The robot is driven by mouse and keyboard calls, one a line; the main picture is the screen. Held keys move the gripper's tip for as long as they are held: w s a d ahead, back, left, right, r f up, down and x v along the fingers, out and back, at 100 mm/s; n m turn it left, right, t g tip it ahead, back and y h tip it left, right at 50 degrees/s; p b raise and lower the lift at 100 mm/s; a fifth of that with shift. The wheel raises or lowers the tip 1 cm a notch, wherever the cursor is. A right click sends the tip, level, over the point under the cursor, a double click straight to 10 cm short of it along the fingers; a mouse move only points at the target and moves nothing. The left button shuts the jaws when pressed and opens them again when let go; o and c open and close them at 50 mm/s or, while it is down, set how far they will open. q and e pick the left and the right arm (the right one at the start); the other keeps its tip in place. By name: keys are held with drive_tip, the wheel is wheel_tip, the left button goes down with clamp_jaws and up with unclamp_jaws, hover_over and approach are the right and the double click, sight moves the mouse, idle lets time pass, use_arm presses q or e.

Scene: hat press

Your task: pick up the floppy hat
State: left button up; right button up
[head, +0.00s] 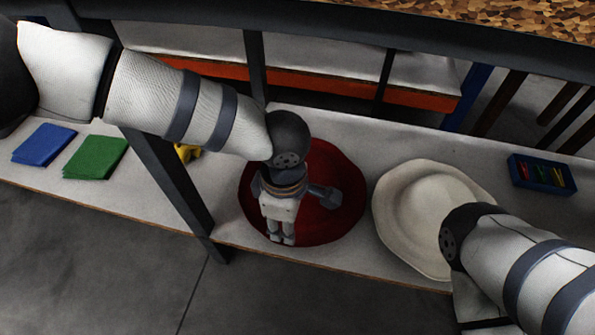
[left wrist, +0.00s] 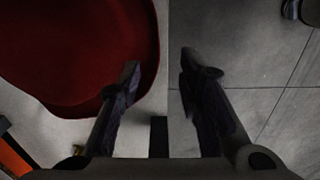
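A dark red wide-brimmed hat (head: 338,185) lies on the light shelf, partly hidden by my left arm. In the left wrist view the red hat (left wrist: 75,45) fills the upper left. A cream wide-brimmed hat (head: 425,200) lies to its right, its right side covered by my right arm. My left gripper (head: 282,239) is above the near edge of the red hat, pointing down. In the left wrist view the fingers of this gripper (left wrist: 160,70) are apart with nothing held, one over the hat's brim and one over the floor. My right gripper is out of view.
The light shelf (head: 225,195) has a dark upright post (head: 172,185) left of the red hat. Blue cloth (head: 44,145), green cloth (head: 95,157) and a yellow item (head: 187,153) lie left. A blue box (head: 541,173) stands right. The grey floor (head: 120,270) in front is clear.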

use_arm(q)
drive_tip(key=f+b, duration=0.2)
drive_tip(key=f, duration=0.2)
drive_tip(key=f+b, duration=0.2)
drive_tip(key=f, duration=0.2)
drive_tip(key=d+f+b, duration=0.1)
drive_tip(key=f, duration=0.2)
drive_tip(key=shift+f+b, duration=0.4)
drive_tip(key=shift+r, duration=0.1)
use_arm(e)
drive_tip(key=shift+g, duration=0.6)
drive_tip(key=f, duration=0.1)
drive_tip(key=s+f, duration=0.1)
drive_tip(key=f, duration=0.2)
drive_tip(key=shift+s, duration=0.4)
use_arm(q)
drive_tip(key=shift+w, duration=0.1)
clamp_jaws()
